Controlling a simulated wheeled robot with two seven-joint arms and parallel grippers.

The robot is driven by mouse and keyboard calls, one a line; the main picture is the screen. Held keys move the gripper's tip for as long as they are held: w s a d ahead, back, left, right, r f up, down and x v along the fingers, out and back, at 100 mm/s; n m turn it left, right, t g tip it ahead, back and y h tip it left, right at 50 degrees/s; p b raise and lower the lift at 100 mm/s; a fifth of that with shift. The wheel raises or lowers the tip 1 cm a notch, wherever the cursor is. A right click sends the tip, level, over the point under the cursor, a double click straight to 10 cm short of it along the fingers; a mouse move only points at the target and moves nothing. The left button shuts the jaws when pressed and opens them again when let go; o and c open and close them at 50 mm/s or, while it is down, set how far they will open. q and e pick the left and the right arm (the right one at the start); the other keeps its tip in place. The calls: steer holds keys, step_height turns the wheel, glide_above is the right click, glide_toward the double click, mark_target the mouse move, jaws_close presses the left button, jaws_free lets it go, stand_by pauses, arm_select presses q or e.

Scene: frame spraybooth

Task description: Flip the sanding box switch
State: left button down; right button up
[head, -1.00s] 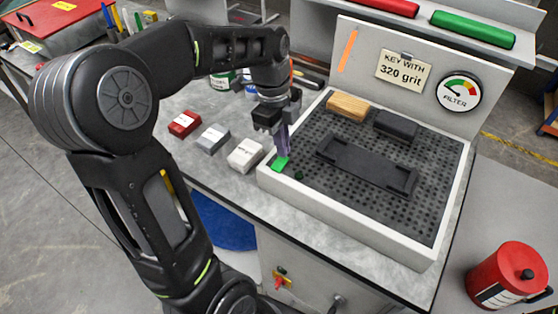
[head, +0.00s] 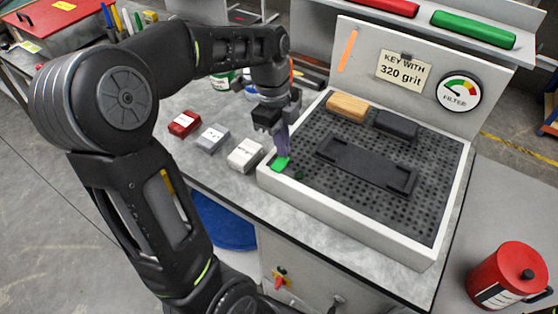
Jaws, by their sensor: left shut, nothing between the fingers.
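The sanding box (head: 350,226) is a white tray with a dark perforated top and an upright back panel, on the grey bench. A green rocker switch (head: 280,164) sits at its near left corner. My left gripper (head: 283,150) is shut and empty, pointing down with its fingertips at the switch's far edge. I cannot tell whether they touch it. A small dark green round spot (head: 299,175) lies just right of the switch. My right gripper is not in view.
Red (head: 184,123), grey (head: 213,138) and white (head: 245,154) blocks lie left of the box. A tan block (head: 347,106), a dark block (head: 396,125) and a black holder (head: 366,166) sit on the perforated top. A red can (head: 508,275) stands at the lower right.

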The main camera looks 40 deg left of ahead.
arm_select(q)
steer(key=shift+f+b, duration=0.7)
steer(key=shift+f, duration=0.2)
stand_by(0.4)
steer(key=shift+r, duration=0.15)
steer(key=shift+r+p, duration=2.65)
steer(key=shift+r, duration=0.75)
